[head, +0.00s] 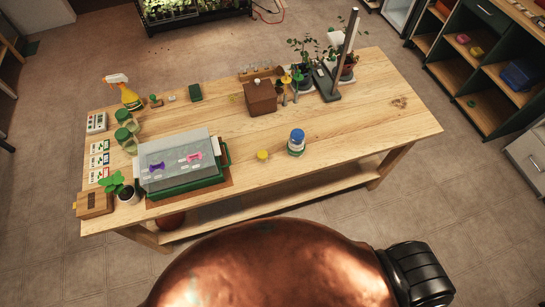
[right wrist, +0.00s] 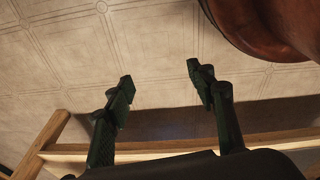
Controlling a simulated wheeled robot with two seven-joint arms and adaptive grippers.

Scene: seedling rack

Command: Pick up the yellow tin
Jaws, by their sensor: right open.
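Behind the fingers are the tiled floor and a wooden rail; the tin is not in that view. Neither gripper shows in the head view, and my left gripper is in no view.
A green tray with a grey lid (head: 180,160) bears a purple and a pink item at the left. A brown box (head: 260,97), potted plants (head: 303,65) and a dark upright stand (head: 343,55) are at the back. The table's right part is clear.

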